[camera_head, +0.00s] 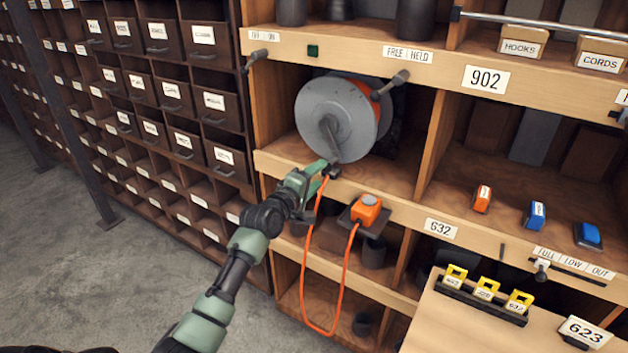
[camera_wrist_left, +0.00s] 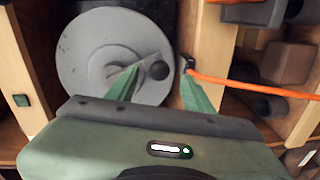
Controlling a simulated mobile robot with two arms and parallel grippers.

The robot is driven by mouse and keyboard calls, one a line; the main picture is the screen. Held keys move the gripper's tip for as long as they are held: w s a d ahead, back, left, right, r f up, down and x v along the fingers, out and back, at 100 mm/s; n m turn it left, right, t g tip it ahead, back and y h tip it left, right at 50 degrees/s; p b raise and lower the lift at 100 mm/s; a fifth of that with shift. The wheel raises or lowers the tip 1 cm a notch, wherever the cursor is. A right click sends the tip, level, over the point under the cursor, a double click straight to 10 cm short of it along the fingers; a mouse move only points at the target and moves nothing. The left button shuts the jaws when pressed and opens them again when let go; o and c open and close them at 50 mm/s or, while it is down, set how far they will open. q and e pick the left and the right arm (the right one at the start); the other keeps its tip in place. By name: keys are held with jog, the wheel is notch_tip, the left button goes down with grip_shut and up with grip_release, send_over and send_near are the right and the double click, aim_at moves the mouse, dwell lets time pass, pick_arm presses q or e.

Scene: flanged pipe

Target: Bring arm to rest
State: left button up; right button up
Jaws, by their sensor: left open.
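My left gripper (camera_head: 322,170) is open, just in front of the lower part of a grey cable reel (camera_head: 325,112) in a wooden shelf bay. In the left wrist view its two green fingers (camera_wrist_left: 160,88) stand apart, with the reel (camera_wrist_left: 90,50) behind them. The reel's crank knob (camera_wrist_left: 158,70) shows between the fingers, and I cannot tell if anything touches. An orange cable (camera_head: 304,262) comes out by a small dark guide (camera_head: 333,172) beside the fingers, hangs in a loop and runs up to an orange box (camera_head: 366,209). My right gripper is not in view.
The shelf edge bears a FREE/HELD lever (camera_head: 391,84), another lever at the left (camera_head: 255,60) and a FULL/LOW/OUT slider (camera_head: 542,266). Yellow tags (camera_head: 486,291) sit on a wooden top at lower right. Drawer cabinets (camera_head: 155,90) stand left; the floor (camera_head: 75,270) there is clear.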

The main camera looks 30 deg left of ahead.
pick_arm(q)
jog(key=shift+s, duration=0.7)
jog(key=s+d+f+m+g+b, duration=0.1)
jog(key=s+d+f+m+g, duration=0.15)
jog(key=s+f, duration=0.9)
jog(key=s+d+f+m+g+b, duration=0.1)
jog(key=s+f+m+g, duration=0.2)
jog(key=f, duration=1.7)
jog(key=s+d+f+m+g+b, duration=0.1)
jog(key=s+f+m+g, duration=0.2)
jog(key=s+f, duration=0.85)
jog(key=s+d+f+m+g, duration=0.2)
jog(key=s+f, duration=0.5)
jog(key=s, duration=0.5)
jog(key=s+d+f+m+g+b, duration=0.1)
jog(key=s+d+f+m+g, duration=0.1)
jog(key=s+f, duration=0.6)
jog(key=s+d+f+m+g, duration=0.2)
jog(key=s+f+m, duration=0.3)
jog(key=s, duration=1.1)
notch_tip(320, 180, down, 3)
jog(key=shift+s+f+m+g+y+b, duration=0.2)
jog(key=shift+m+g+y+b, duration=0.15)
jog(key=shift+g, duration=0.3)
